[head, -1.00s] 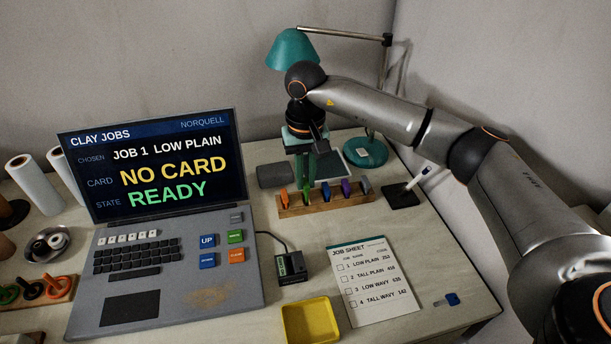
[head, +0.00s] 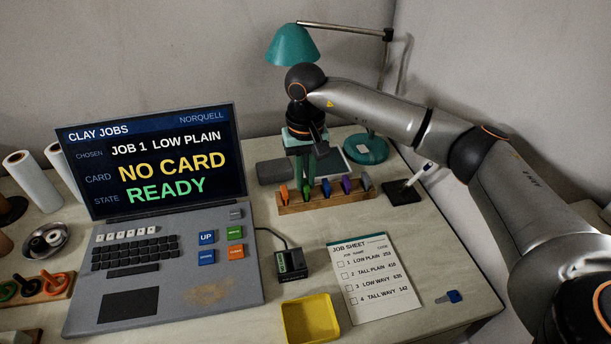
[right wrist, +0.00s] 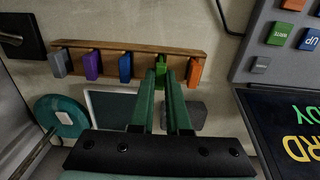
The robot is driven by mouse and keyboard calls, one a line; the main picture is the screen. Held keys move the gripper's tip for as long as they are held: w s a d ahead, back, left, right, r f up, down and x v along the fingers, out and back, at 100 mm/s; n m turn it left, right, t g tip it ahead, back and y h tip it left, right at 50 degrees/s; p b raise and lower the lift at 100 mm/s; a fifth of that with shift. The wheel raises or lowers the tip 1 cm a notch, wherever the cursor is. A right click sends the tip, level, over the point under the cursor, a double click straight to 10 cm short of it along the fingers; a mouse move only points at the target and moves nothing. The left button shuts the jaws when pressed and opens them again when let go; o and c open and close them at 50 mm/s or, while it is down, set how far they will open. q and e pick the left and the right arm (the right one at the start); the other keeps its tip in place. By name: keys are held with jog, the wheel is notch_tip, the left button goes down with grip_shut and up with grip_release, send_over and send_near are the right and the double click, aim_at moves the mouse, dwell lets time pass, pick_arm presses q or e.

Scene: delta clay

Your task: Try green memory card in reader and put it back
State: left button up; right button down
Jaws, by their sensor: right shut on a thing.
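The green memory card (head: 307,195) stands in the wooden card rack (head: 330,203), second from the left in the head view. It also shows in the right wrist view (right wrist: 163,70). My right gripper (head: 308,180) is over the rack, shut on the green card, its green fingertips on either side of it. The fingers hide part of the card. The card reader (head: 291,264), a small dark box on a cable, sits right of the laptop. The laptop screen (head: 155,160) reads NO CARD and READY. My left gripper is not in view.
Orange (head: 283,192), blue (head: 325,190), purple (head: 346,186) and grey (head: 366,182) cards stand in the same rack. A yellow tray (head: 290,335), a job sheet (head: 374,278) and a blue item (head: 454,297) lie in front. A teal lamp (head: 292,45) stands behind.

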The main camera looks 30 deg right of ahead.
jog(key=shift+f, duration=0.25)
jog(key=c, duration=0.8)
grip_release()
jog(key=shift+o, duration=0.2)
jog(key=shift+o, duration=1.3)
